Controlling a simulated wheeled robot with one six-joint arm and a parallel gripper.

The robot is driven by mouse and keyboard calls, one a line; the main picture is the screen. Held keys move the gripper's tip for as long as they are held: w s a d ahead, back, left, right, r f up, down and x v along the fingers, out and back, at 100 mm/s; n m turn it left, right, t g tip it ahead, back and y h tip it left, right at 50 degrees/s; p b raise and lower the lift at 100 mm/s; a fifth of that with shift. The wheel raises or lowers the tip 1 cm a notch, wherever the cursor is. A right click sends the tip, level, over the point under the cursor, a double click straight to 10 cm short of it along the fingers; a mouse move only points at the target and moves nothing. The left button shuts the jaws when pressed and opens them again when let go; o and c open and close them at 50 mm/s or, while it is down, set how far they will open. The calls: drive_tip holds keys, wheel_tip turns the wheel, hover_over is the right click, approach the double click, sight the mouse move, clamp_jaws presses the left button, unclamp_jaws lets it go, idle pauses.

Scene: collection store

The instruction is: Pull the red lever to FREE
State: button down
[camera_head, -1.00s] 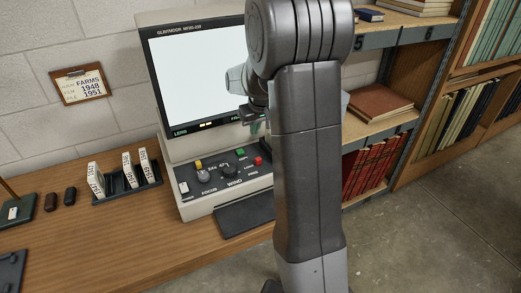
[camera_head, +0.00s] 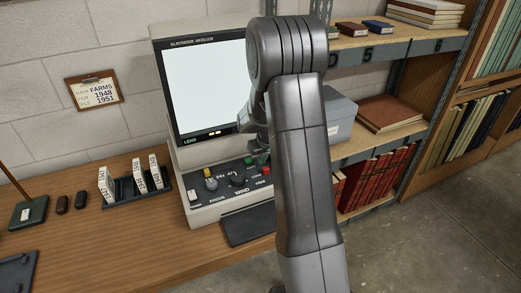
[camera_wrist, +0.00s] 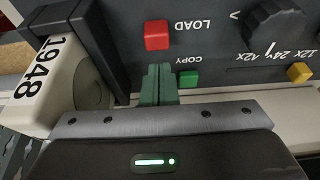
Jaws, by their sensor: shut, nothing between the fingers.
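The red lever's cap (camera_head: 266,170) is at the right of the reader's sloping control panel (camera_head: 228,195). In the wrist view, which shows the panel upside down, the red cap (camera_wrist: 157,36) sits beside the word LOAD. FREE is not readable there. My gripper (camera_wrist: 158,84) is shut and empty, its greenish fingertips just below the red cap in that picture; I cannot tell whether they touch it. In the head view my gripper (camera_head: 262,149) is just above the lever, partly hidden by my arm.
A green button (camera_wrist: 189,78) marked COPY is close beside my fingertips. A dark knob (camera_wrist: 275,25) and a yellow cap (camera_wrist: 300,72) are farther right. A white film box (camera_wrist: 62,85) marked 1948 and a dark bracket are close left. The lit screen (camera_head: 208,90) rises behind the panel.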

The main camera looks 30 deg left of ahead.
sight(266, 170)
drive_tip(key=shift+s+d, duration=0.55)
drive_tip(key=shift+d, duration=0.05)
drive_tip(key=shift+f, duration=0.1)
drive_tip(key=shift+s+d, duration=0.2)
drive_tip(key=shift+d, duration=0.1)
drive_tip(key=shift+s+d+b, duration=0.7)
drive_tip(key=shift+s+d, duration=0.3)
drive_tip(key=shift+d, duration=0.15)
